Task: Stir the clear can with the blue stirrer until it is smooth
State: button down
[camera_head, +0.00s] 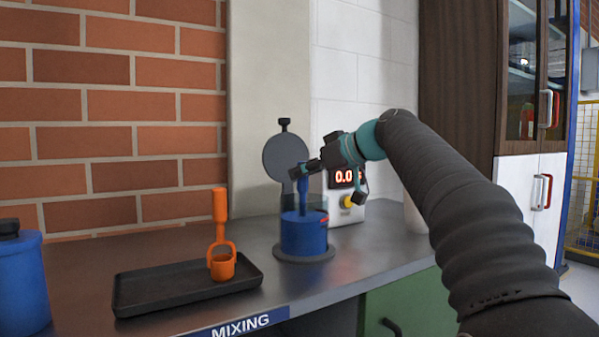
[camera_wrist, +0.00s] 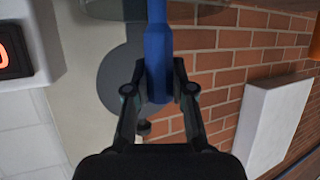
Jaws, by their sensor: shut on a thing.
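The clear can (camera_head: 304,237) stands upright on a round grey base on the bench, with blue contents showing through its wall. The blue stirrer (camera_head: 303,192) stands upright with its lower end inside the can. The stirrer's tip is hidden in the blue contents. My gripper (camera_head: 303,170) is above the can, shut on the top of the stirrer's handle. In the wrist view the blue handle (camera_wrist: 157,45) lies between the two fingers of my gripper (camera_wrist: 159,90). How smooth the contents are cannot be told.
A black tray (camera_head: 150,292) at the left of the can has an orange ladle (camera_head: 221,240) on it. A blue lidded container (camera_head: 20,280) stands far left. A grey disc (camera_head: 284,158) and a white box with a red display (camera_head: 348,207) stand behind the can.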

jog(key=shift+r, duration=0.2)
jog(key=shift+r+p, duration=3.45)
jog(key=shift+r, duration=0.15)
notch_tip(320, 180, up, 3)
jog(key=p, duration=0.2)
jog(key=shift+p, duration=0.4)
jog(key=shift+r+p, duration=0.3)
jog(key=shift+r, duration=1.95)
